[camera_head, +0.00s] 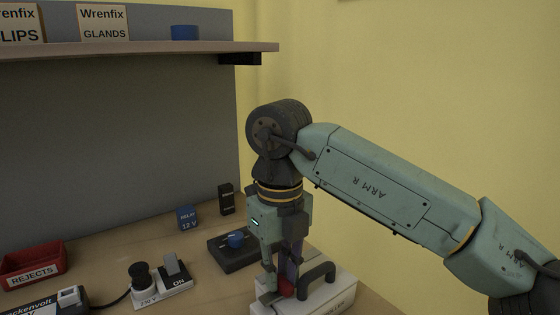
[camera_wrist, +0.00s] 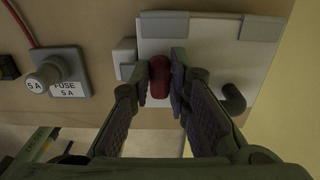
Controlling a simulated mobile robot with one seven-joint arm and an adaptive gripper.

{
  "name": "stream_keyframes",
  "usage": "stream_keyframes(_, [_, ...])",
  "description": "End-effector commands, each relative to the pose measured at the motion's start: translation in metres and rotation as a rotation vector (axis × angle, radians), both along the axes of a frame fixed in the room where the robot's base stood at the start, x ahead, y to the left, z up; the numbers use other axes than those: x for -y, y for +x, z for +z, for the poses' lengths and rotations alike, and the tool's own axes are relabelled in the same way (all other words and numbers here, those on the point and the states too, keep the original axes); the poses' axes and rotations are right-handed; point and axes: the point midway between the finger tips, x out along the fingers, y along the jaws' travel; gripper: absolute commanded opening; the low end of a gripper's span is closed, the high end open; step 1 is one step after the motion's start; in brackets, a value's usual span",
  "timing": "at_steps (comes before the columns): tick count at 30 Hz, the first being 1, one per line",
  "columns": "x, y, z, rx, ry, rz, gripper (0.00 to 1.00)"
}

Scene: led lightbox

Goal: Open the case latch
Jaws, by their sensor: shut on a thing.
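The case (camera_head: 338,292) is a pale box at the front of the bench, with a dark handle (camera_head: 319,274) on top. Its red latch (camera_head: 287,288) is at the near left of the handle, partly covered by my fingers. In the wrist view the red latch (camera_wrist: 160,78) stands between my two fingertips on the pale case lid (camera_wrist: 205,60), and the dark handle (camera_wrist: 233,98) is to its right. My gripper (camera_head: 279,288) points down and is shut on the latch; its fingertips also show in the wrist view (camera_wrist: 159,88). The latch's underside is hidden.
A switched socket (camera_head: 172,273), a relay (camera_head: 187,217) and a red rejects bin (camera_head: 33,264) are to the left. A fuse holder (camera_wrist: 57,72) lies left of the case. A shelf (camera_head: 130,49) overhangs the back.

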Motion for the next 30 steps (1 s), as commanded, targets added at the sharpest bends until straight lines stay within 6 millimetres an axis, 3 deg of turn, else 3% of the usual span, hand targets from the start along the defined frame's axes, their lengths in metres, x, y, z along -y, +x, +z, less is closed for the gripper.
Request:
stream_keyframes(12, [-0.007,-0.006,0.006,0.121,-0.17,0.002,0.0])
stream_keyframes(23, [-0.009,-0.007,0.008,0.14,-0.196,0.003,0.0])
stream_keyframes(30, [-0.016,-0.012,0.012,0.244,-0.338,0.003,0.0])
